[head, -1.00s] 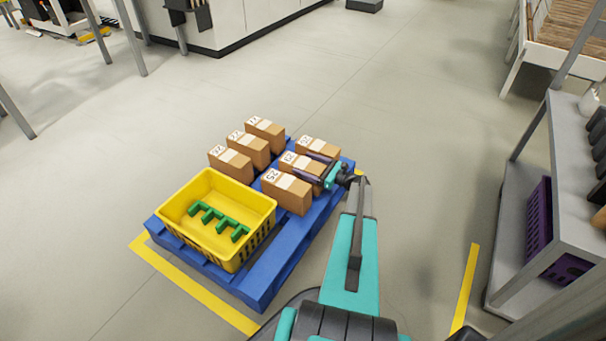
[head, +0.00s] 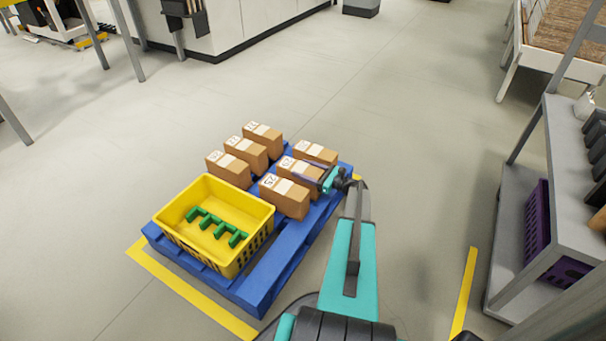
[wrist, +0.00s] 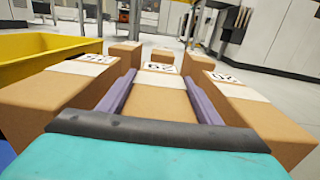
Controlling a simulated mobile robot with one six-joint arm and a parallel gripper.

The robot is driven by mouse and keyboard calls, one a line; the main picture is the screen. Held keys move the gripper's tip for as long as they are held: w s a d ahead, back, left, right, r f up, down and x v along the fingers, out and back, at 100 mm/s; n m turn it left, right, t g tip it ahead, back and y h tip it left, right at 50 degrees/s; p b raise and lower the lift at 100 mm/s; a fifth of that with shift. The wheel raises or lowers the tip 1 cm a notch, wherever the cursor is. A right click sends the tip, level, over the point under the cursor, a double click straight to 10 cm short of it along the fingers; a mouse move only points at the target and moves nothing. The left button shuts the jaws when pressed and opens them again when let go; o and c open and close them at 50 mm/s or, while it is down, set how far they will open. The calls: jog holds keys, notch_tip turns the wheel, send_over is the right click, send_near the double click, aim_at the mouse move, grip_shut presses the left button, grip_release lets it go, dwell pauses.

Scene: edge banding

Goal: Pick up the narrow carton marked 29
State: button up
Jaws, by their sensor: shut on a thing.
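The narrow carton marked 29 (head: 289,168) is brown with a white label band and stands in the middle of the near row on the blue pallet (head: 262,284). In the wrist view the carton (wrist: 160,82) sits between the two purple fingers, its number upside down. My gripper (head: 312,173) is shut on it from its near end; in the wrist view the gripper (wrist: 160,100) has one finger along each side. Whether the carton's underside is clear of the pallet is hidden.
A carton marked 25 (head: 286,198) stands close on the left, and another carton (head: 316,152) close on the right. Several cartons form the far row, including one (head: 228,170). A yellow crate (head: 175,225) holding a green part (head: 217,226) occupies the pallet's left end. A grey shelf (head: 570,215) stands right.

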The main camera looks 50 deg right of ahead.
jog(key=shift+r+p, duration=1.7)
jog(key=shift+r, duration=3.35)
